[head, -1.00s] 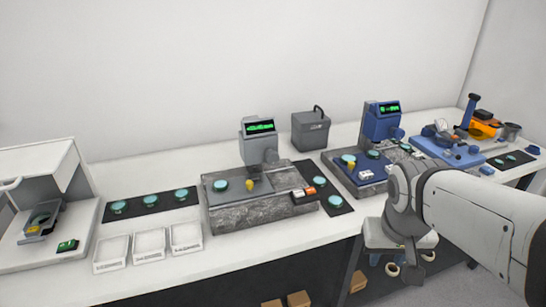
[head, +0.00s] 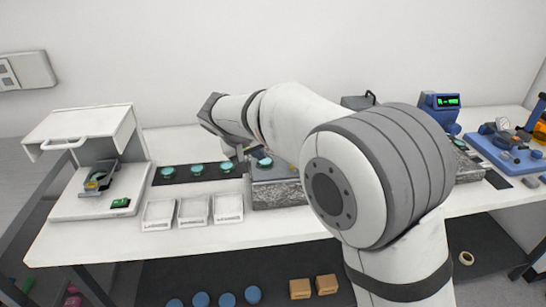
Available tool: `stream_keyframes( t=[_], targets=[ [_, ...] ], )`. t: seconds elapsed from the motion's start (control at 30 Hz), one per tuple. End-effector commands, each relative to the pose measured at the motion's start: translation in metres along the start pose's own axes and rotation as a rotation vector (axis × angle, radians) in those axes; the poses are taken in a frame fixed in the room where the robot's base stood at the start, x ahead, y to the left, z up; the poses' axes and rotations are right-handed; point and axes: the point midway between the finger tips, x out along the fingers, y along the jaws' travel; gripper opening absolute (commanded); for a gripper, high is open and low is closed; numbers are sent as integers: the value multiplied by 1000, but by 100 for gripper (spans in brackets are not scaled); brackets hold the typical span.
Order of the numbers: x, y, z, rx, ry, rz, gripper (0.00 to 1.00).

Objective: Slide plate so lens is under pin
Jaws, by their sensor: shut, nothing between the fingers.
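My gripper (head: 240,153) is shut and empty. It hangs over the left end of the grey instrument's speckled granite base (head: 280,195), just left of a teal lens (head: 265,162). The lens sits on the grey top of this instrument, near its left end. I cannot tell whether the fingertips touch the plate or stay above it. My arm covers the rest of the instrument, including its head and screen. The plate's outline and the pin cannot be made out clearly.
Several teal lenses lie on a dark mat (head: 180,174) left of the base. White trays (head: 193,211) stand in front of them. A white machine with a raised cover (head: 85,125) is at the left. A blue instrument (head: 440,110) stands at the right, partly behind my arm.

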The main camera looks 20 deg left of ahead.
Motion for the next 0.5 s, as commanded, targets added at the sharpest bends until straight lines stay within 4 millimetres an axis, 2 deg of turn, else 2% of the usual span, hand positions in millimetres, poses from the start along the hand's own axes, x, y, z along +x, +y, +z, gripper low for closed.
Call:
stream_keyframes(
  t=[0.43, 0.5],
  targets=[
    [91, 2, 1, 0, -6, 1, 0],
    [95, 14, 0, 4, -5, 1, 0]
  ],
)
